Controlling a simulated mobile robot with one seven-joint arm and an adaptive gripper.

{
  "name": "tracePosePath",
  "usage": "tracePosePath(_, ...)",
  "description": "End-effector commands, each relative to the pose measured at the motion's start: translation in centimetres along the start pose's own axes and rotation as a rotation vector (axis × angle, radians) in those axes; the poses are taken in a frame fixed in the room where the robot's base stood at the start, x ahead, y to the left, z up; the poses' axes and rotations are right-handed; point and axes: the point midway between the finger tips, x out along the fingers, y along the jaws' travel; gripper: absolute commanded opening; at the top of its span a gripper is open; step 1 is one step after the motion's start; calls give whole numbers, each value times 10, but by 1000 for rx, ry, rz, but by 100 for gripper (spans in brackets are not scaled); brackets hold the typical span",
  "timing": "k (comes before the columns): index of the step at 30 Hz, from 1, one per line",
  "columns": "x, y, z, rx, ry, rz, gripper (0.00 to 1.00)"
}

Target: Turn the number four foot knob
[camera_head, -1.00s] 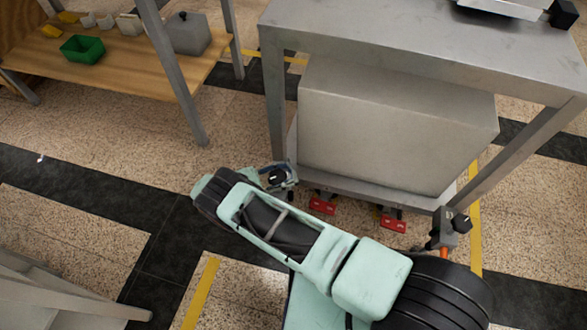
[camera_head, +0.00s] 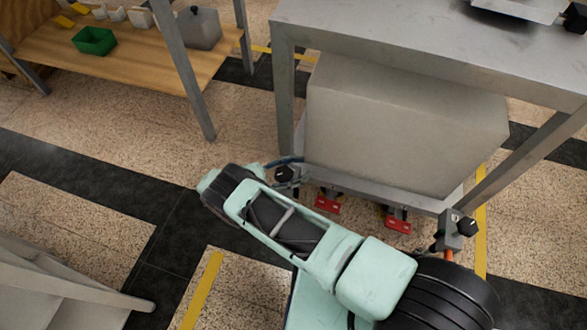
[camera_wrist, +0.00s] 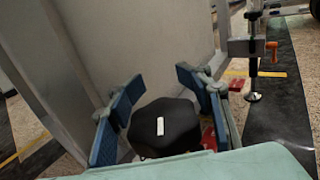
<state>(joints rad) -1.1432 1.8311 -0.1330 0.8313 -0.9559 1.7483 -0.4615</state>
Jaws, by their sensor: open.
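A black lobed foot knob (camera_wrist: 165,126) with a white mark on top sits between the two blue-padded fingers of my gripper (camera_wrist: 160,97) in the wrist view. The fingers are open, one on each side of the knob. I cannot tell whether either pad touches it, and no number is readable. In the head view the same black knob (camera_head: 284,172) shows small at the near left corner of the grey frame, beside my gripper (camera_head: 287,166), which my forearm partly hides.
A grey box (camera_head: 400,130) stands under the steel table (camera_head: 420,40). Red pedals (camera_head: 327,202) line its base. Another foot with a black knob (camera_head: 466,226) and an orange lever (camera_wrist: 271,50) is at the right. A wooden bench (camera_head: 130,60) stands at the far left.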

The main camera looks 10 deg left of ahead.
Motion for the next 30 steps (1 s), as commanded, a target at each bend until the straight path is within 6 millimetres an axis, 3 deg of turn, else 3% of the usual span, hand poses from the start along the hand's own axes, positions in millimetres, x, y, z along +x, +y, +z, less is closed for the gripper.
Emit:
tracePosePath(15,-58,0,-1,1,0,2,42)
tracePosePath(30,-72,0,0,-1,0,0,42)
